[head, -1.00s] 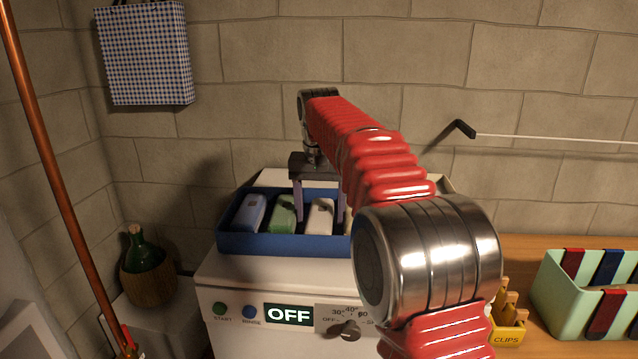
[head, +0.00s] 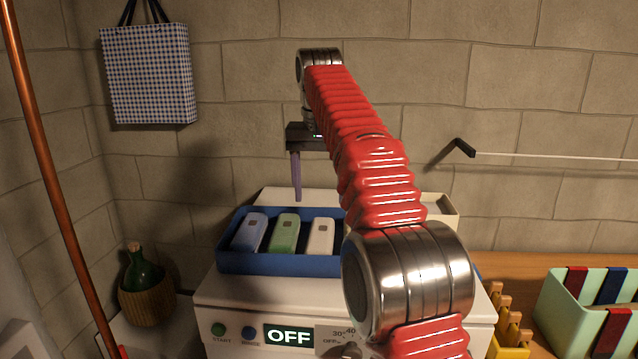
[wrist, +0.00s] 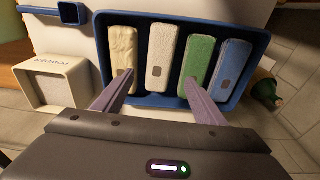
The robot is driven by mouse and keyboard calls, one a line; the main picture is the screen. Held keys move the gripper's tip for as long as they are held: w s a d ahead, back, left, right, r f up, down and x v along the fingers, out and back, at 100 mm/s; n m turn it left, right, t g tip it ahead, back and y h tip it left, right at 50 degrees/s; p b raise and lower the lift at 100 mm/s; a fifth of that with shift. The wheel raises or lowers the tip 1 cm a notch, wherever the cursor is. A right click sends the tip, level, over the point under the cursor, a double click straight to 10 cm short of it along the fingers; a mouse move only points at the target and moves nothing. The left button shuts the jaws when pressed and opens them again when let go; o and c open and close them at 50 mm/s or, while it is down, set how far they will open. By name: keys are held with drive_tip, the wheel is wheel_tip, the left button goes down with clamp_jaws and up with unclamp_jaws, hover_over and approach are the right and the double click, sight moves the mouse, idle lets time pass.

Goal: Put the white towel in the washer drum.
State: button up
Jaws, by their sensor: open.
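The white towel (head: 320,237), a slim folded bar with a small grey tag, lies in a blue tray (head: 290,265) on top of the washer (head: 250,295). It also shows in the wrist view (wrist: 160,58), between a cream piece and a green one. My gripper (wrist: 158,77) is open and empty above the tray. In the wrist view its fingertips lie either side of the white towel, over the cream and green pieces. In the head view one finger is behind my arm. The washer's display reads OFF; its drum is out of view.
The green towel (head: 285,233) and blue towel (head: 249,233) share the tray with the cream one (wrist: 122,60). A POWDER box (wrist: 55,85) stands beside it. Yellow clip holder (head: 508,340) and mint basket (head: 575,315) are right; a wicker bottle (head: 147,290) is left.

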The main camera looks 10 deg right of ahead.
drive_tip(key=shift+s+r, duration=0.15)
drive_tip(key=shift+r, duration=0.65)
idle(0.4)
drive_tip(key=s+f+n+t, duration=0.1)
drive_tip(key=s+f, duration=0.1)
drive_tip(key=s, duration=0.7)
drive_tip(key=s+f+n+t, duration=0.1)
drive_tip(key=s+f, duration=0.1)
drive_tip(key=s, duration=0.8)
drive_tip(key=s+f+n+t, duration=0.1)
drive_tip(key=s+f+t, duration=0.1)
drive_tip(key=s+f, duration=1.3)
drive_tip(key=shift+s+d+f+n, duration=0.15)
drive_tip(key=shift+s+f+n, duration=0.15)
drive_tip(key=shift+f, duration=0.6)
